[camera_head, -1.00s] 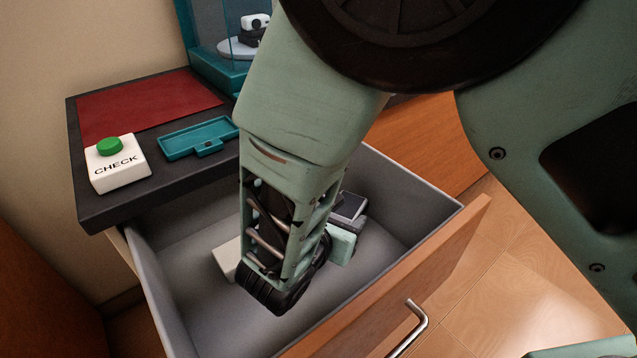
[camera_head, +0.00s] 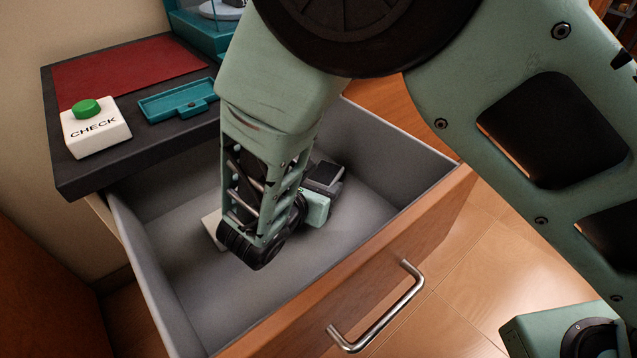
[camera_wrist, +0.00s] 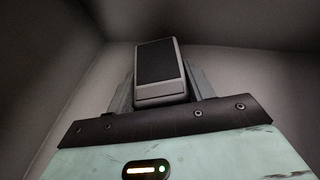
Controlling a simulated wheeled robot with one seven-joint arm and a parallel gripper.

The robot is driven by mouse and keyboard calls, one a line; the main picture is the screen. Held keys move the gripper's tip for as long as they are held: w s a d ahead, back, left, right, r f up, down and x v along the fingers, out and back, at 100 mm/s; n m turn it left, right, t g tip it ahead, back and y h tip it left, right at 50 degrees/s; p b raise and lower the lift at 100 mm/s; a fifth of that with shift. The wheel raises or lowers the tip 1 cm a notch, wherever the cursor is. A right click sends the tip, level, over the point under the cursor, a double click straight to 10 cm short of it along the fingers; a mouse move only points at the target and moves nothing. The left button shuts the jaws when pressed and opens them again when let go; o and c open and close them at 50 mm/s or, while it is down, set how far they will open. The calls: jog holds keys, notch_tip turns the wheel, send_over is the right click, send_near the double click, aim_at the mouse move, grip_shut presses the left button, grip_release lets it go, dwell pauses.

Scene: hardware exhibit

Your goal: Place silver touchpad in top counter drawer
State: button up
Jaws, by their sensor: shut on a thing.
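The silver touchpad (camera_head: 325,174) is a small grey block with a dark face. My gripper (camera_head: 322,190) is shut on it inside the open counter drawer (camera_head: 370,222), towards the right of the drawer's middle. In the wrist view the touchpad (camera_wrist: 160,70) stands out between the fingers of my gripper (camera_wrist: 160,92), dark face towards the camera. The drawer is grey inside with a wooden front and a metal handle. My arm reaches down into it and hides part of its floor. I cannot tell whether the touchpad touches the floor.
A white block (camera_head: 212,226) lies in the drawer, partly behind my arm. On the dark counter (camera_head: 125,160) are a white CHECK box with a green button (camera_head: 95,128), a teal tray (camera_head: 175,102) and a red mat (camera_head: 125,72). A teal case (camera_head: 195,32) stands behind.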

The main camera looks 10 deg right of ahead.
jog(key=o, duration=1)
jog(key=shift+r, duration=0.1)
jog(key=p+v, duration=0.2)
jog(key=v, duration=0.5)
jog(key=shift+s+a+r, duration=0.1)
jog(key=shift+s+a, duration=0.1)
jog(key=shift+r, duration=0.1)
